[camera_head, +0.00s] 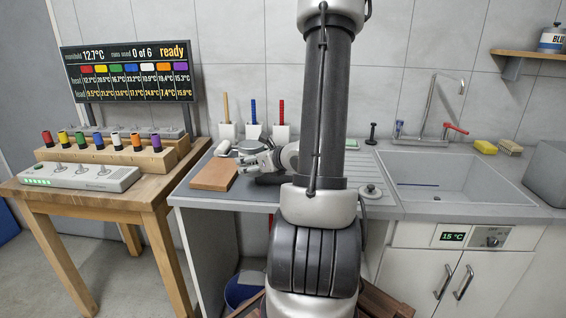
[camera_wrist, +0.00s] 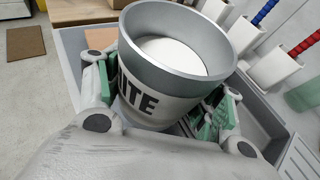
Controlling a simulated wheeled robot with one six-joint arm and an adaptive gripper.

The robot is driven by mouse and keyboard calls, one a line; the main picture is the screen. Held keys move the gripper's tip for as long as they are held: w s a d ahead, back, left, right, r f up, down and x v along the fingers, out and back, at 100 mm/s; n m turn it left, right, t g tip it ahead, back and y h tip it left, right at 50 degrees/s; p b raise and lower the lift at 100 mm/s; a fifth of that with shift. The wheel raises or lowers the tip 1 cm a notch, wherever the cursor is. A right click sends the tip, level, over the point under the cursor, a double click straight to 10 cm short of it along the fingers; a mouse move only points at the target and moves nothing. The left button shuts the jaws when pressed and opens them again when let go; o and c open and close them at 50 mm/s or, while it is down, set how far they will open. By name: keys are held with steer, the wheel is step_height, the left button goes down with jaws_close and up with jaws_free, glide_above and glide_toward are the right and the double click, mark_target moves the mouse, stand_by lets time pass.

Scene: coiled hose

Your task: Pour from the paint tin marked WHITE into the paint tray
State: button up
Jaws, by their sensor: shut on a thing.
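In the wrist view, a grey metal tin (camera_wrist: 150,95) stands upright between my fingers. Its pale band shows the letters ITE, and white paint (camera_wrist: 172,55) lies inside below the rim. My gripper (camera_wrist: 158,110) is shut on the tin, with green-padded fingers on both sides.
A brown board (camera_head: 214,174) lies at the counter's left. Brush holders (camera_head: 253,131) stand along the wall behind. The sink (camera_head: 450,180) is at the right, and a wooden table (camera_head: 110,195) with coloured pegs and a display is at the left.

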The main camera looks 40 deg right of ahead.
steer(key=shift+s+d, duration=0.25)
steer(key=shift+s, duration=0.05)
steer(key=shift+d+r, duration=0.1)
steer(key=shift+w+d+r+m+y, duration=0.1)
steer(key=shift+d+r+m+y, duration=0.15)
steer(key=shift+d+m+y, duration=0.35)
steer(key=shift+d+r+m+y, duration=0.25)
steer(key=shift+m+y, duration=0.05)
steer(key=shift+m, duration=0.5)
steer(key=shift+d+r+m+y, duration=0.1)
steer(key=shift+d+m+y, duration=0.15)
steer(key=shift+m+y, duration=0.05)
steer(key=shift+w+d+r+m+y, duration=0.1)
steer(key=shift+d+r+m+y, duration=0.05)
steer(key=shift+d+m+y, duration=0.55)
stand_by(1.0)
steer(key=shift+d+m+y+p, duration=0.2)
steer(key=shift+m+y+p, duration=0.15)
steer(key=shift+m, duration=0.35)
stand_by(1.0)
steer(key=shift+r+m+y+p, duration=0.15)
steer(key=shift+m+y+p, duration=0.25)
steer(key=shift+m, duration=0.3)
stand_by(1.8)
